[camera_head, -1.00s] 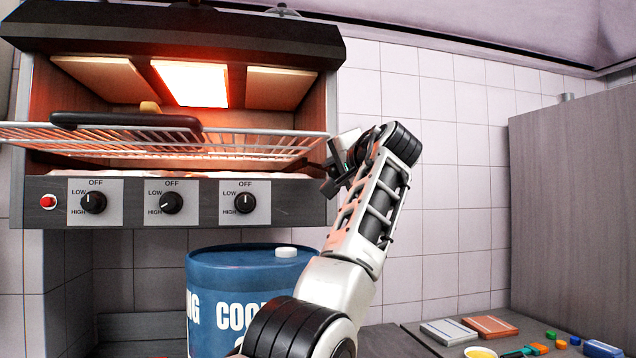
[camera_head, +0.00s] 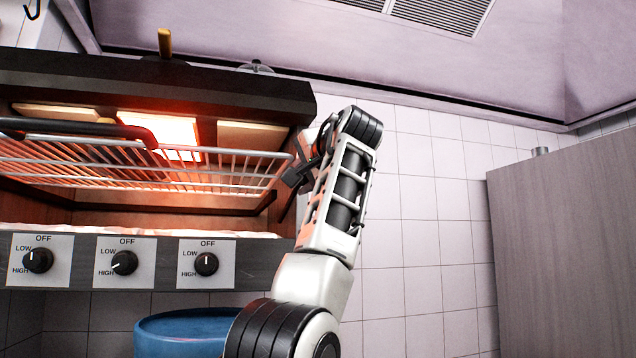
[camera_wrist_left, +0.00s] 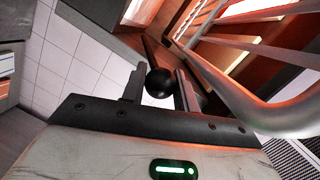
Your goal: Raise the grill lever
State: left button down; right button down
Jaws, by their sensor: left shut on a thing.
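The grill (camera_head: 150,90) stands at the left in the head view, with a glowing heater panel above a wire rack (camera_head: 225,170). The grill lever's round black knob (camera_wrist_left: 159,83) shows in the left wrist view between the two fingers. My left gripper (camera_wrist_left: 160,88) is shut on this knob. In the head view my left gripper (camera_head: 292,176) is at the rack's right end, beside the grill's right side. The knob and most of the lever are hidden there by the gripper and wrist. My right gripper is not in view.
A black bar (camera_head: 85,130) lies across the rack's front. Control dials (camera_head: 124,262) line the panel below. A blue drum (camera_head: 185,335) stands under the grill. A grey cabinet (camera_head: 565,260) is at the right. Tiled wall lies between.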

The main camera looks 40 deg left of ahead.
pick_arm(q)
jog(key=shift+s+a+r, duration=0.1)
jog(key=shift+s+r, duration=0.15)
jog(key=shift+r, duration=0.15)
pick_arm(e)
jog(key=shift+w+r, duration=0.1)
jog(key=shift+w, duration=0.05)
pick_arm(q)
jog(key=c, duration=1.1)
grip_release()
jog(key=shift+s, duration=0.15)
jog(key=shift+f, duration=0.15)
jog(key=shift+d, duration=0.5)
jog(key=b+v, duration=0.3)
jog(key=v, duration=1.2)
jog(key=shift+s, duration=0.15)
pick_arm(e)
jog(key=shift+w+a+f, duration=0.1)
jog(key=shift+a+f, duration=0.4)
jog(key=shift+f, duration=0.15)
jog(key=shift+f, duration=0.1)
